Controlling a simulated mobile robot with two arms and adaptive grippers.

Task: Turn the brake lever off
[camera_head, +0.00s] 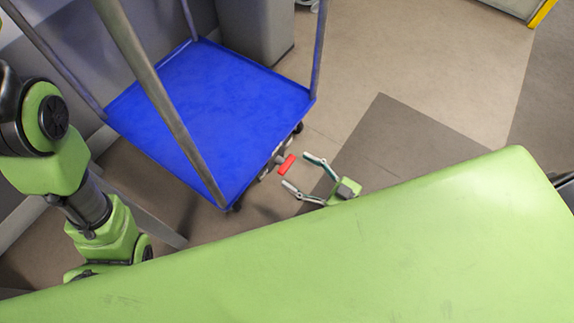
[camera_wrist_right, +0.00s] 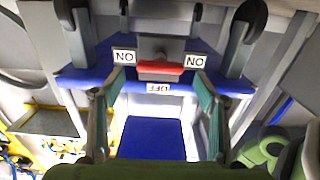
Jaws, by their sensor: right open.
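The brake lever is a red bar (camera_head: 287,164) at the lower right edge of the blue cart (camera_head: 215,95). In the right wrist view the red lever (camera_wrist_right: 160,68) sits on a grey bracket, between two "ON" labels (camera_wrist_right: 124,57) and above an "OFF" label (camera_wrist_right: 158,87); the lettering is upside down. My right gripper (camera_head: 296,170) is open and faces the lever. In the wrist view its fingers (camera_wrist_right: 159,75) stand on either side of the lever, with a gap visible on both sides. My left gripper is out of view; only its arm shows.
The cart has upright metal poles (camera_head: 160,95) and dark wheels (camera_wrist_right: 244,35). A grey box-shaped unit (camera_head: 258,35) stands behind it. Open floor (camera_head: 420,65) lies to the right. A yellow-edged object (camera_head: 541,13) is at the top right.

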